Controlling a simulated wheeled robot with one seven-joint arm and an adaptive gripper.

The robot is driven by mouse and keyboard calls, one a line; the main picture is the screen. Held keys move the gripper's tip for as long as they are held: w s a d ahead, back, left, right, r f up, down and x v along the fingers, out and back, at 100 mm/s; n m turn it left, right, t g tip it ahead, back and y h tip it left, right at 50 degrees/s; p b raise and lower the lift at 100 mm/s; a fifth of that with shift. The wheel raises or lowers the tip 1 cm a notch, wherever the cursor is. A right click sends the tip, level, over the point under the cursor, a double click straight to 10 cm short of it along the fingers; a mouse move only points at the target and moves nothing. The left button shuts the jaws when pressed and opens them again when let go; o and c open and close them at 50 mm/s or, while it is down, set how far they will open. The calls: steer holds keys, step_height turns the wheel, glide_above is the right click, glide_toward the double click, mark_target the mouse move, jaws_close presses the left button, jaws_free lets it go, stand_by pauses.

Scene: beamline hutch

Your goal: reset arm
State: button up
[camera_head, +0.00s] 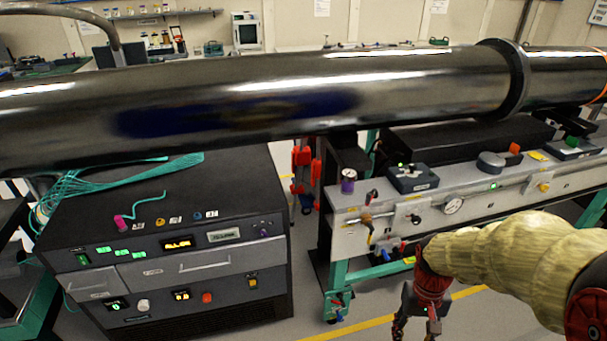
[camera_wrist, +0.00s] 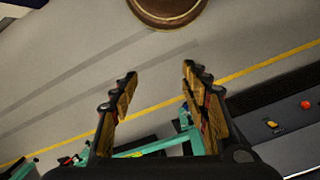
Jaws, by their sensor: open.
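My gripper (camera_head: 413,326) hangs at the lower right of the head view, at the end of my arm in its pale yellow ribbed sleeve. It points down in front of the grey valve panel and is partly cut off by the bottom edge. In the wrist view my gripper (camera_wrist: 160,85) shows two dark fingers with worn tan pads, spread wide apart.
A large shiny beam pipe (camera_head: 420,88) crosses the scene above. A black control cabinet (camera_head: 265,225) with lit displays stands left. The grey valve panel (camera_head: 350,243) on a teal frame (camera_head: 338,275) is close behind my gripper. Grey floor (camera_wrist: 60,80) with a yellow line is open.

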steer(key=s+a+r+t, duration=0.3)
steer(key=r, duration=0.6)
steer(key=s+a+r+n+t+b, duration=0.1)
steer(key=s+a+r+t, duration=0.2)
steer(key=r, duration=0.7)
steer(key=shift+s+a+r+t, duration=0.2)
steer(key=shift+s+a+t, duration=0.2)
steer(key=shift+t, duration=0.2)
